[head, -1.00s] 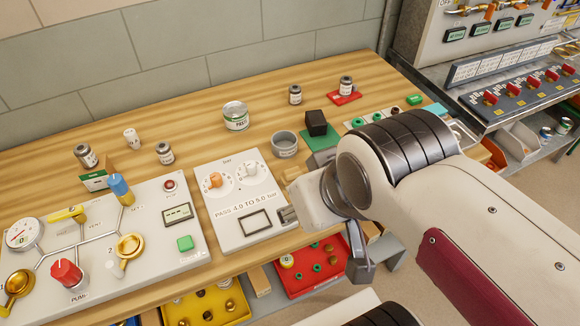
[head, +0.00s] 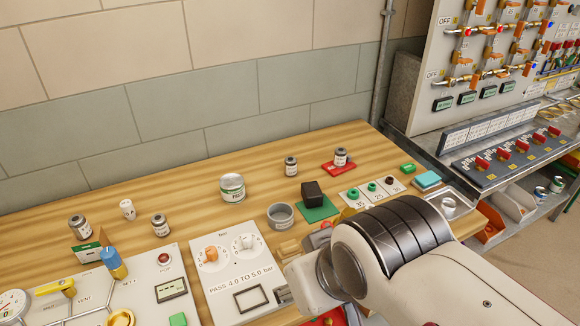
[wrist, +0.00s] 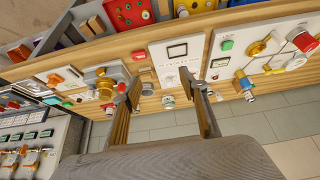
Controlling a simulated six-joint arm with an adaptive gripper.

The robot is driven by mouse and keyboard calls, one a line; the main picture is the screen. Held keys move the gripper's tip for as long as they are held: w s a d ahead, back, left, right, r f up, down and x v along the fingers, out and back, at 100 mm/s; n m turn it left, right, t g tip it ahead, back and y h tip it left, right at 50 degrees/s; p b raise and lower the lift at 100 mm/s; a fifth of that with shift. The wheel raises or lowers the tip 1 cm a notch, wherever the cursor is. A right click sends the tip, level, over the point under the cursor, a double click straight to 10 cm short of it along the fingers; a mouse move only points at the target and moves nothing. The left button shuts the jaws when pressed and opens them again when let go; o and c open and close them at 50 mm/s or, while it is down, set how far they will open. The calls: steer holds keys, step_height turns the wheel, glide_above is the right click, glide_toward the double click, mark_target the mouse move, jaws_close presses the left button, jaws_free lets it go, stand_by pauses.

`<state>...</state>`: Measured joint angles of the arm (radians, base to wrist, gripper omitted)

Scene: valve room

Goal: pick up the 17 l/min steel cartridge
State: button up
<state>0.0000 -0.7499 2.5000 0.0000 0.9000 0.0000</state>
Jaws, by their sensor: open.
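Several small steel cartridges with dark tops and pale labels stand on the bench in the head view; I cannot read their flow figures. A third cartridge (head: 291,167) stands at the back, and another cartridge (head: 341,158) is on a red pad. A smaller white cylinder (head: 127,210) stands at the left.
A white-and-green tin (head: 232,187), a grey bowl (head: 281,216) and a black block (head: 312,193) on a green pad stand mid-bench. A gauge panel (head: 233,258) and valve panel lie in front. The wood around the back cartridges is clear.

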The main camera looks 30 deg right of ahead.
steer(key=shift+o, duration=0.6)
steer(key=shift+w, duration=0.15)
steer(key=m+t+h, duration=0.2)
steer(key=t, duration=0.4)
glide_above(291, 167)
steer(key=s+a, duration=0.7)
steer(key=s, duration=0.4)
step_height(291, 167, down, 7)
steer(key=w+d+f, duration=0.1)
steer(key=w+f, duration=0.1)
steer(key=w+d+f+t, duration=0.1)
steer(key=d+f, duration=0.1)
steer(key=w+d+f+t, duration=0.1)
steer(key=w+d+f, duration=0.1)
steer(key=f, duration=0.1)
steer(key=shift+w+d+h, duration=0.25)
steer(key=shift+w+h, duration=0.05)
steer(key=shift+w+d+f, duration=0.2)
steer(key=shift+d+f, duration=0.05)
steer(key=shift+f, duration=0.1)
